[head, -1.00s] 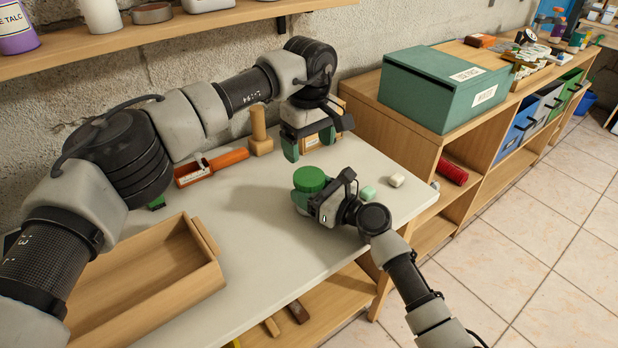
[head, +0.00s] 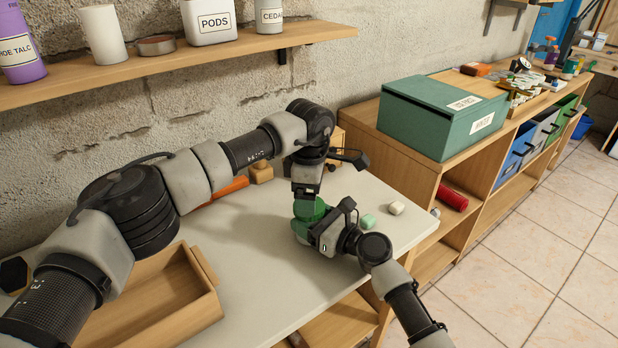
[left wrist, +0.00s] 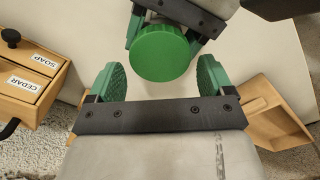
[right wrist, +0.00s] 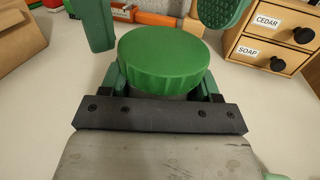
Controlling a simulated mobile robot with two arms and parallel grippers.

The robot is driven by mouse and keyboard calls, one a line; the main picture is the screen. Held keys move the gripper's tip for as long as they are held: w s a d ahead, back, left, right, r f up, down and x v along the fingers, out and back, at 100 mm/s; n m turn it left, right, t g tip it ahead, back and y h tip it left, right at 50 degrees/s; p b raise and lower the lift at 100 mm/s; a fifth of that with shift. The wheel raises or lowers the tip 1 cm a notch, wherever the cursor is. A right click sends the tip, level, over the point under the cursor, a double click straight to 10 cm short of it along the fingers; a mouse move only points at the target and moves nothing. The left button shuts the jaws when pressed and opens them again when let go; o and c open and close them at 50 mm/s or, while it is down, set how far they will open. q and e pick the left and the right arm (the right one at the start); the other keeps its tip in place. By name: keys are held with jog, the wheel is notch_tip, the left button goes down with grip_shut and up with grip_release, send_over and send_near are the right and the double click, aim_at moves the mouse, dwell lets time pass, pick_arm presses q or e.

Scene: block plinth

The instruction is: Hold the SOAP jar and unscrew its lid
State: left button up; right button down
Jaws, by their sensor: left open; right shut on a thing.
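The jar (head: 300,229) stands near the right end of the table, with a ribbed green lid (head: 312,206) on top. No label shows on it. My right gripper (right wrist: 163,84) is shut on the jar's body just below the lid; the jar is mostly hidden. My left gripper (left wrist: 160,76) is open above the lid and points down. In the left wrist view the lid (left wrist: 160,52) lies between and slightly beyond its fingers, with gaps on both sides. In the right wrist view its fingers show apart, behind the lid (right wrist: 167,60).
A small wooden drawer box (left wrist: 30,82) has drawers marked SOAP and CEDAR. A wooden tray (head: 165,300) sits at the table's front left. A green box (head: 440,120) stands on the shelf unit.

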pick_arm(q)
jog(key=shift+f, duration=1.3)
jog(key=c, duration=0.6)
jog(key=o, duration=0.9)
jog(key=shift+r, duration=0.1)
notch_tip(320, 180, up, 4)
jog(key=shift+r, duration=0.2)
jog(key=shift+c, duration=0.5)
notch_tip(320, 180, up, 2)
jog(key=m, duration=0.7)
jog(key=r+m, duration=0.1)
jog(key=shift+r+m, duration=0.1)
jog(key=shift+m, duration=0.3)
jog(key=shift+f, duration=3.9)
